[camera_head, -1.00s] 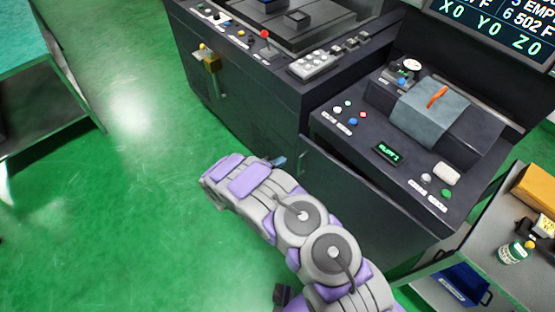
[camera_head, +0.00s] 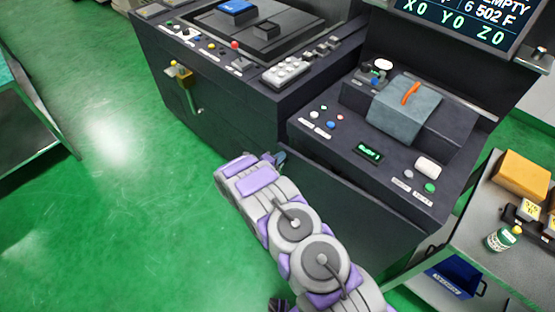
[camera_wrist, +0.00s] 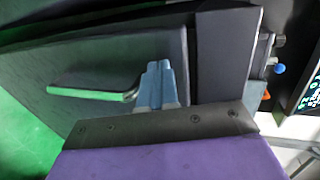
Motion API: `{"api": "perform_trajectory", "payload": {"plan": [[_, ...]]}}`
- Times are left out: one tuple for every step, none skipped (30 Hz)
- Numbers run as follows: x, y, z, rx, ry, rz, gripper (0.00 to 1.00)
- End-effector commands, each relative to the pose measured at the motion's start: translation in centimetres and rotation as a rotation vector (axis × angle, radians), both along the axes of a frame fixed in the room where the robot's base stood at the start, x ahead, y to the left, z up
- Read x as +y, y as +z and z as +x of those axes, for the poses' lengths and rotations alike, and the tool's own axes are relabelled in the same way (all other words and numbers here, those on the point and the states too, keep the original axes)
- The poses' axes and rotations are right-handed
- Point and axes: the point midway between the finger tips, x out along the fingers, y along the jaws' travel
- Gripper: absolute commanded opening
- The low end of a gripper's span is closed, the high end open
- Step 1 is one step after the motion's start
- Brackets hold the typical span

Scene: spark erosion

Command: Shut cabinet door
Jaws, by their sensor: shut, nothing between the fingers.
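The dark cabinet door (camera_head: 345,205) is on the front of the right-hand console, below its control panel. Its top edge shows as a line below the console top; I cannot tell how wide any gap is. In the wrist view the door (camera_wrist: 115,55) fills the upper left, with a pale bar handle (camera_wrist: 92,93) on it. My gripper (camera_head: 277,160) is at the door's left end, near the joint between the two machine bodies. In the wrist view its blue-grey fingers (camera_wrist: 158,68) are together and empty, just right of the handle's end, against or close to the door; contact is unclear.
The left machine body (camera_head: 215,100) has a brass-coloured valve (camera_head: 180,72) on its front. A grey cart (camera_head: 480,215) with a green bottle (camera_head: 503,238) and a blue bin (camera_head: 452,280) stands at right. A table (camera_head: 35,125) is at far left. Green floor between is clear.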

Motion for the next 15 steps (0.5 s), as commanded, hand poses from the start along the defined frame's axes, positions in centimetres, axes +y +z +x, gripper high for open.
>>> {"api": "perform_trajectory", "payload": {"plan": [[0.0, 0.0, 0.0, 0.000, 0.000, 0.000, 0.00], [0.0, 0.0, 0.0, 0.000, 0.000, 0.000, 0.00], [0.0, 0.0, 0.0, 0.000, 0.000, 0.000, 0.00], [0.0, 0.0, 0.0, 0.000, 0.000, 0.000, 0.00], [-0.1, 0.0, 0.2, 0.000, -0.001, 0.001, 0.00], [-0.2, -0.1, 0.4, 0.000, -0.001, 0.001, 0.00], [-0.4, -0.1, 0.7, -0.001, -0.003, 0.001, 0.00], [-0.7, -0.1, 1.1, 0.000, -0.004, 0.002, 0.00], [-1.0, -0.1, 1.8, -0.001, -0.004, 0.004, 0.00], [-1.3, -0.2, 2.3, -0.001, -0.004, 0.004, 0.00], [-1.6, -0.2, 2.8, 0.000, -0.004, 0.004, 0.00], [-2.1, -0.3, 3.4, 0.001, -0.004, 0.004, 0.00], [-2.4, -0.3, 3.9, 0.002, -0.003, 0.002, 0.00], [-2.7, -0.3, 4.3, 0.003, -0.003, 0.003, 0.00], [-3.1, -0.3, 4.9, 0.002, -0.003, 0.002, 0.00]]}}
